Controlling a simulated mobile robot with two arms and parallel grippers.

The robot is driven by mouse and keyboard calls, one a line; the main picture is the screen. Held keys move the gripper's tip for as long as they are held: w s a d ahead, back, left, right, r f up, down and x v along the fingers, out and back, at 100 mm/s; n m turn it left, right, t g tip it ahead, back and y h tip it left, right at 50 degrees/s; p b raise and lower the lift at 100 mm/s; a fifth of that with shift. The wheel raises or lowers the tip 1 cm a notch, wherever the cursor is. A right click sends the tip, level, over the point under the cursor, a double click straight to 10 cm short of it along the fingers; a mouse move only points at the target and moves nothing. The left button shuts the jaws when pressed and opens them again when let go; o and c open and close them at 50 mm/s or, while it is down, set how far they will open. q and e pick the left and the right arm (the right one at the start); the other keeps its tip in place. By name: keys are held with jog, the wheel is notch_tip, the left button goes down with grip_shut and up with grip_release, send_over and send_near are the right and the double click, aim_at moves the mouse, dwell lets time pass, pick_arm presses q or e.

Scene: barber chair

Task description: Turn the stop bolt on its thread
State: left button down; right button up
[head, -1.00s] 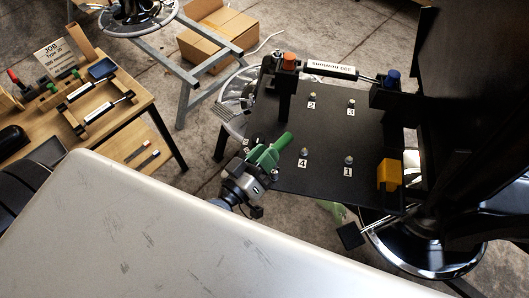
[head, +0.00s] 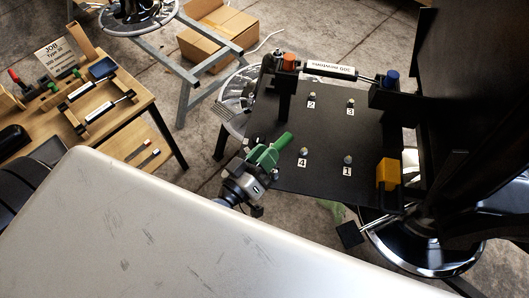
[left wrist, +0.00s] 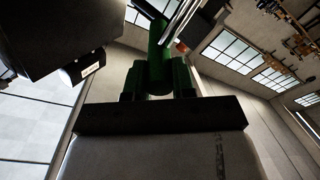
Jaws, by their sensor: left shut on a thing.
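My left gripper (head: 264,157) is at the left edge of the black plate (head: 325,130) in the head view. It is shut on a green handle (head: 283,142), which points up and right. The left wrist view shows the green handle (left wrist: 160,65) between the jaws, with a thin metal rod close by. Small bolts stand on the plate beside labels 1 (head: 348,159), 2 (head: 312,97), 3 (head: 350,102) and 4 (head: 304,151). I cannot tell which part is the stop bolt, or whether the handle touches it. My right gripper is out of view.
A gas spring (head: 335,70) spans the plate's back edge between an orange and a blue cap. A yellow block (head: 387,174) sits at the plate's right. A wooden bench (head: 120,115) with tools stands at the left. A large grey surface (head: 150,230) fills the foreground.

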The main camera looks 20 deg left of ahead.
pick_arm(q)
jog(key=shift+f+b, duration=0.5)
jog(key=shift+f, duration=0.2)
dwell(0.3)
jog(key=shift+d+r+n+y+p, duration=0.1)
jog(key=shift+r+n+y+p, duration=0.05)
jog(key=shift+n+y+p, duration=0.45)
jog(key=shift+s+d+n+t+y+p, duration=0.1)
jog(key=shift+d+n+t+y+p, duration=0.15)
jog(key=shift+n+y+p, duration=0.65)
jog(key=shift+d+n+t+y+p, duration=0.2)
jog(key=shift+n+y+p, duration=0.15)
jog(key=shift+y, duration=0.95)
jog(key=shift+d+n+y, duration=0.15)
jog(key=shift+n+y, duration=0.3)
jog(key=shift+y, duration=0.55)
